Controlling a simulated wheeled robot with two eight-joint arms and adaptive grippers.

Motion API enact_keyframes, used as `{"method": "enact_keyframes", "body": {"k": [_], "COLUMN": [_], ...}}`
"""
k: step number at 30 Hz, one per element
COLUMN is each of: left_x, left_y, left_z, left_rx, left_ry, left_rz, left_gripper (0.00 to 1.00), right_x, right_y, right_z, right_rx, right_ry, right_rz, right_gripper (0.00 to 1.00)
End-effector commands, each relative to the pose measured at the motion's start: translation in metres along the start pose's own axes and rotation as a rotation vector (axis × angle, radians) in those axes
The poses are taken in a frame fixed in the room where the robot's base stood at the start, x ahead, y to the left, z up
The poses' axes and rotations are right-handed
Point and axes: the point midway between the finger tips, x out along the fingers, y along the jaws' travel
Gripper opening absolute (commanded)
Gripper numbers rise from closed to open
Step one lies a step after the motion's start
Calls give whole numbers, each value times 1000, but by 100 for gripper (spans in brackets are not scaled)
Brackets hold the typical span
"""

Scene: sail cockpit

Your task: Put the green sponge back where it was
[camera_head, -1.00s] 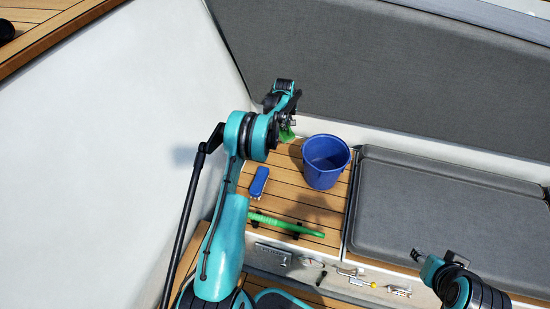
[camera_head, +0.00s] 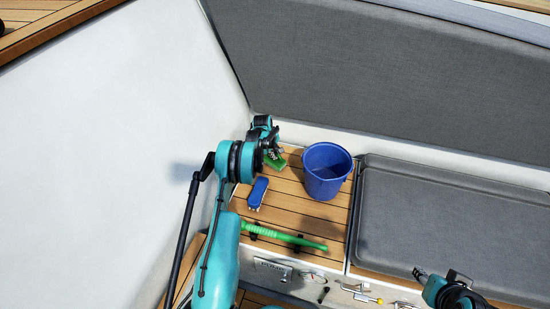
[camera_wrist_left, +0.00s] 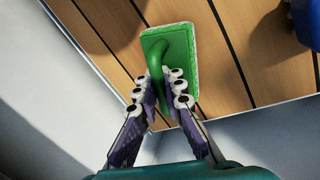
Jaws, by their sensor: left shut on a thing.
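The green sponge (camera_head: 279,162) is at the far left part of the slatted wooden bench top, left of the blue bucket. In the left wrist view the sponge (camera_wrist_left: 181,50) is a green block with a pale edge and a curved green handle. My left gripper (camera_head: 274,153) is shut on that handle, with a finger on each side (camera_wrist_left: 158,92). The sponge is over the slats, close to them; I cannot tell whether it touches. My right gripper (camera_head: 420,273) shows at the lower right, over the grey cushion's front edge, and its jaws are too small to read.
The blue bucket (camera_head: 326,172) stands on the slats (camera_head: 295,205). A blue brush (camera_head: 258,192) lies nearer, and a green handle (camera_head: 284,237) lies along the front edge. A white wall (camera_head: 110,150) rises at the left. A grey cushion (camera_head: 450,220) fills the right.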

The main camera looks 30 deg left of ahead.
Motion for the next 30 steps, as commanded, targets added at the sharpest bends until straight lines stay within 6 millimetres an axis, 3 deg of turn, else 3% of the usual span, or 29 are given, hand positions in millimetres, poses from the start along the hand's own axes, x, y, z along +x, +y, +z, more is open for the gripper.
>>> {"method": "enact_keyframes", "body": {"k": [4, 6, 7, 19, 23, 30], "left_x": [0, 1, 0, -6, -28, -82], "left_y": [-2, -2, -2, -1, 0, 0], "left_z": [0, 0, 0, 0, 0, 0], "left_rx": [0, 0, 1, 0, 0, -1], "left_ry": [0, 0, 0, 0, 0, 0], "left_rz": [-4, -4, -4, -4, -4, -4], "left_gripper": [0, 23, 29, 29, 29, 29], "right_x": [-1, -1, -1, -3, -11, -27], "right_y": [0, 0, 0, 0, 0, 0], "right_z": [-1, -1, -1, -2, -8, -19], "right_rx": [0, 0, 0, 0, 0, 0], "right_ry": [0, 0, 0, 0, 0, 0], "right_rz": [0, 0, 0, 0, 0, 0], "right_gripper": [40, 40, 40, 40, 40, 40]}}
